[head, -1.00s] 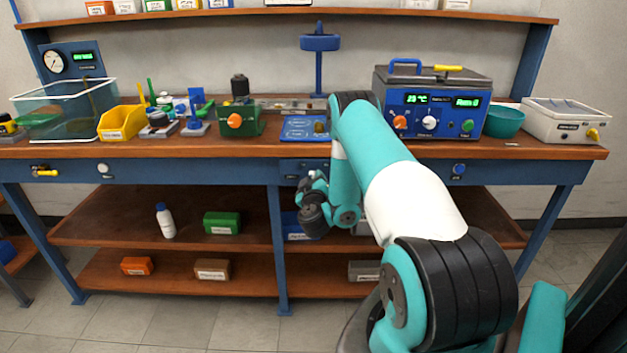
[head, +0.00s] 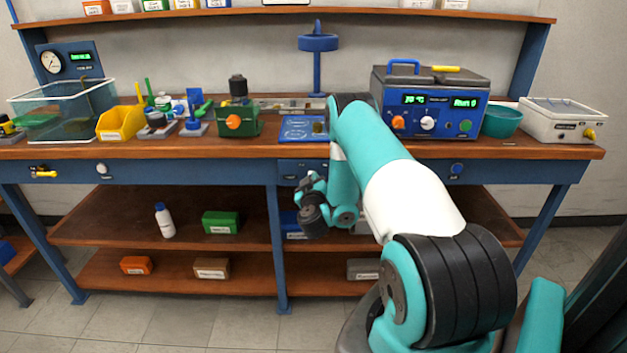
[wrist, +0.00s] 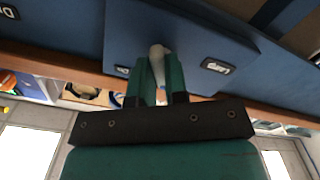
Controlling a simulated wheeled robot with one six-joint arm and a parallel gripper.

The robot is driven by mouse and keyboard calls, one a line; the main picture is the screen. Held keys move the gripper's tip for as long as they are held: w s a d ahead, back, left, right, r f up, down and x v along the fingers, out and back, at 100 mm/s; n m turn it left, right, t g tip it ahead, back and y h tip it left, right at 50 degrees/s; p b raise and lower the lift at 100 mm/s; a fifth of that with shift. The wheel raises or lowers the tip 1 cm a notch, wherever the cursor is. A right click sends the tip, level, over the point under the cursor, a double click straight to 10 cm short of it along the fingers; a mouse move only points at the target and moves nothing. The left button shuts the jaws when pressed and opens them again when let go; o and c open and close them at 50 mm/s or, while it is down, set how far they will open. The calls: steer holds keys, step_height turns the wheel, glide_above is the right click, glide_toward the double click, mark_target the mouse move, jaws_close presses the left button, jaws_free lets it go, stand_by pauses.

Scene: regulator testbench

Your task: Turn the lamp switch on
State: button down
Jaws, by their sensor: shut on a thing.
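A pale grey switch lever (wrist: 157,51) stands out from a blue panel (wrist: 215,38) in the wrist view.
A lower shelf (head: 180,240) is below my gripper. The floor in front is clear.

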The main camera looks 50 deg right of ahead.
steer(key=shift+a+m+p, duration=0.1)
steer(key=shift+m+p, duration=0.5)
steer(key=shift+m, duration=6.6)
steer(key=c, duration=1.1)
jaws_free()
steer(key=shift+c, duration=0.2)
